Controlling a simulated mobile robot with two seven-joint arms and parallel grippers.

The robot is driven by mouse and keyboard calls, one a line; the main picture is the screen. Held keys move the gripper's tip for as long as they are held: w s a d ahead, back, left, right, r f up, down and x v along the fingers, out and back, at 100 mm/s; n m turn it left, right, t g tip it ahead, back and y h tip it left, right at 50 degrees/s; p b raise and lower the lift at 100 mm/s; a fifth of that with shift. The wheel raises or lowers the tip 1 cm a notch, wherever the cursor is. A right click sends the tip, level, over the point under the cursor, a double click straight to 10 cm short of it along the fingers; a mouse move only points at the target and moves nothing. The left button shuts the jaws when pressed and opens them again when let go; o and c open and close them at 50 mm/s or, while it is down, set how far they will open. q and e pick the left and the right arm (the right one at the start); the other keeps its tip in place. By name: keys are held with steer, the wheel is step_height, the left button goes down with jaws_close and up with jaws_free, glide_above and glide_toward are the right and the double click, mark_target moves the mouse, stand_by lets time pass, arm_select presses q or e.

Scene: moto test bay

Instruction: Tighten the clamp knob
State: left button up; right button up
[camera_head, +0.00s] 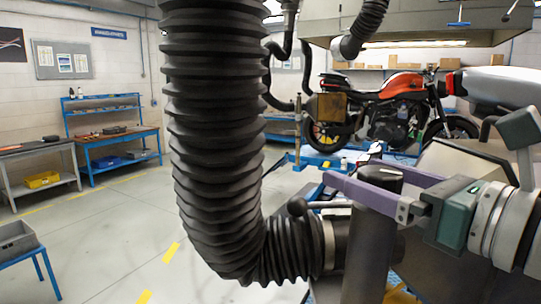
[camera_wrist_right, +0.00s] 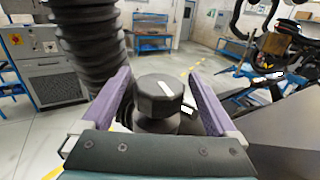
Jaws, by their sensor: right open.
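The clamp knob (camera_head: 384,175) is a dark, faceted knob with a white mark on top, on a thick dark post beside the end of a black ribbed hose. In the right wrist view the knob (camera_wrist_right: 160,95) sits between the two purple fingers. My right gripper (camera_head: 348,171) is open, with one finger on each side of the knob. In the right wrist view the gripper (camera_wrist_right: 159,73) shows a gap on both sides of the knob, and I cannot tell that either finger touches it. My left gripper is not in view.
The large ribbed hose (camera_head: 215,130) hangs close to the left of the knob and bends toward it. An orange motorcycle (camera_head: 395,95) is on a lift behind. Open floor lies at left, before blue workbenches (camera_head: 118,140).

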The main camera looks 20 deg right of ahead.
steer(key=shift+x, duration=0.8)
steer(key=c, duration=1.4)
steer(key=shift+o, duration=0.2)
steer(key=shift+p, duration=0.35)
